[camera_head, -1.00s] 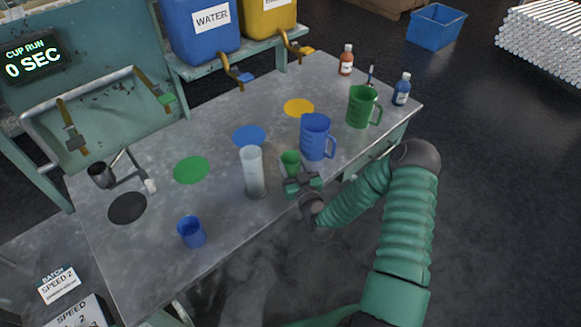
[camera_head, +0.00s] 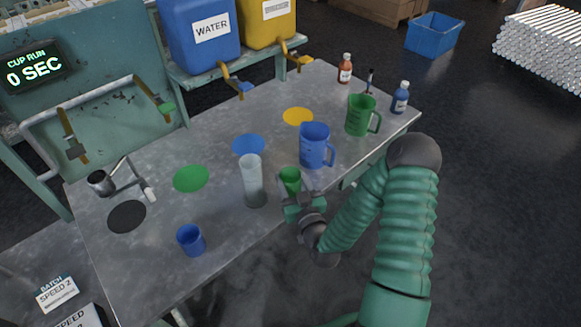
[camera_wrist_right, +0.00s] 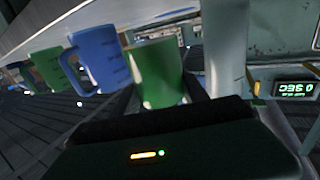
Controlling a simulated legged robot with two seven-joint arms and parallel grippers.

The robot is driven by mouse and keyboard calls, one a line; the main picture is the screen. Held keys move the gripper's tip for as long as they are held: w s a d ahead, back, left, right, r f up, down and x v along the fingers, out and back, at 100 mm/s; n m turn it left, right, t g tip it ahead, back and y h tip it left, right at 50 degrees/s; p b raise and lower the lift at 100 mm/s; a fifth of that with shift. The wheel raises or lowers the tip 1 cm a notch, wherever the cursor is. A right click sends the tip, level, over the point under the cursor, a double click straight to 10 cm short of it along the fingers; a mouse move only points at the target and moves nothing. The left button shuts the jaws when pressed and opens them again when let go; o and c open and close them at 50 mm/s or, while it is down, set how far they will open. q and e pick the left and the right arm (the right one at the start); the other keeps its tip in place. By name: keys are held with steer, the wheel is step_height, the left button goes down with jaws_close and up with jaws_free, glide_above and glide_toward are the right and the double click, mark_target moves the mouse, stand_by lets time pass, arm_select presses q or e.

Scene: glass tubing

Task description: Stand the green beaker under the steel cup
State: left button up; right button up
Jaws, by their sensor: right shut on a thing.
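The small green beaker (camera_head: 290,180) is upright at the front edge of the table, in front of the blue jug. My right gripper (camera_head: 300,201) is shut on it from the front; in the right wrist view the beaker (camera_wrist_right: 158,72) fills the space between the fingers. I cannot tell whether its base touches the table. The steel cup (camera_head: 98,182) hangs tilted on a bracket at the table's left, behind a black disc (camera_head: 127,216), well away from the beaker. My left gripper is out of view.
A tall clear cylinder (camera_head: 253,182) stands just left of the green beaker. A blue beaker (camera_head: 190,240) stands at the front left. The blue jug (camera_head: 315,145) and green jug (camera_head: 360,116) stand to the right. The table around the green disc (camera_head: 191,178) is clear.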

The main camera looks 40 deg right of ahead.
mark_target(290, 186)
steer(key=s+a, duration=0.2)
steer(key=shift+s+r, duration=0.1)
steer(key=shift+s, duration=0.2)
steer(key=p, duration=0.1)
steer(key=s+a+r+p, duration=0.1)
steer(key=p, duration=0.1)
steer(key=shift+s+r, duration=0.2)
steer(key=shift+r, duration=0.05)
steer(key=shift+s+a+f+p, duration=0.2)
steer(key=shift+s+a+p, duration=0.15)
steer(key=shift+s+p, duration=0.2)
steer(key=shift+s+a+f+p, duration=0.2)
steer(key=shift+s+a+p, duration=0.15)
steer(key=shift+s+p, duration=0.2)
steer(key=w+a+r+n+y, duration=0.1)
steer(key=w+a+y, duration=0.1)
steer(key=a, duration=0.4)
steer(key=w+a+r+n+y, duration=0.1)
steer(key=w+a+n+y, duration=0.1)
steer(key=a, duration=0.4)
steer(key=shift+w+a+r+n+t+y, duration=0.35)
steer(key=shift+w+y, duration=0.45)
steer(key=shift+w, duration=0.4)
steer(key=shift+d, duration=0.1)
